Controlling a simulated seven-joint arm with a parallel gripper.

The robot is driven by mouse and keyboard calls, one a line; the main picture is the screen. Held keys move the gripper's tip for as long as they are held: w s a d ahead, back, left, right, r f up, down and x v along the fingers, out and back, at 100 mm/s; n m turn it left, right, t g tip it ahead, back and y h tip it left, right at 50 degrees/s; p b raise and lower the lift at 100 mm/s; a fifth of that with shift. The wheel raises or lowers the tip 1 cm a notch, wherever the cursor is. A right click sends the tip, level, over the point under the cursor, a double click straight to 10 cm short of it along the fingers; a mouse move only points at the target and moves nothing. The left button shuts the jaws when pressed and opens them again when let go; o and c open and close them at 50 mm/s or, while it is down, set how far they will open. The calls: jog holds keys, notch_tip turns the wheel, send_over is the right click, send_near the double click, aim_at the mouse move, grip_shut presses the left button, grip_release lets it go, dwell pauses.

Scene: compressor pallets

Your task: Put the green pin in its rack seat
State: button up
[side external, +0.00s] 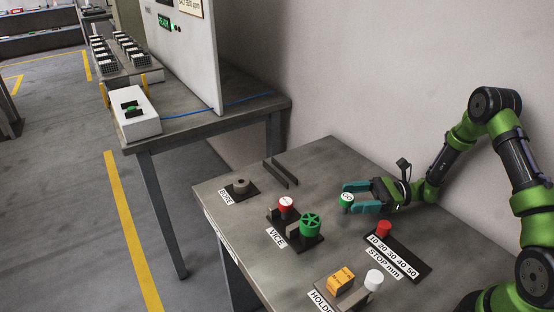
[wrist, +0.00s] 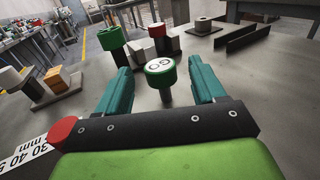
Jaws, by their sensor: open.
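The green pin (side external: 346,198), a knob with a green rim and white top marked GO, stands upright on the table; the wrist view shows it with its grey stem (wrist: 160,72). My gripper (side external: 357,197) is open, its teal fingers on either side of the pin. In the wrist view, gaps show between the pin and both fingers of my gripper (wrist: 161,82). The pin's foot is partly hidden from the side. I cannot tell which fixture is its rack seat.
The vice with a green handwheel (side external: 311,224) and a red white-topped knob (side external: 286,203) stand left of the pin. A bore block (side external: 240,187), two dark rails (side external: 281,173), a red-knobbed stop scale (side external: 400,257) and a holder with a yellow block (side external: 341,280) surround it.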

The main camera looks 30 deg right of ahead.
aim_at(347, 197)
jog(key=shift+x, duration=1.5)
jog(key=shift+c, duration=0.5)
jog(key=shift+r, duration=0.1)
jog(key=c, duration=1)
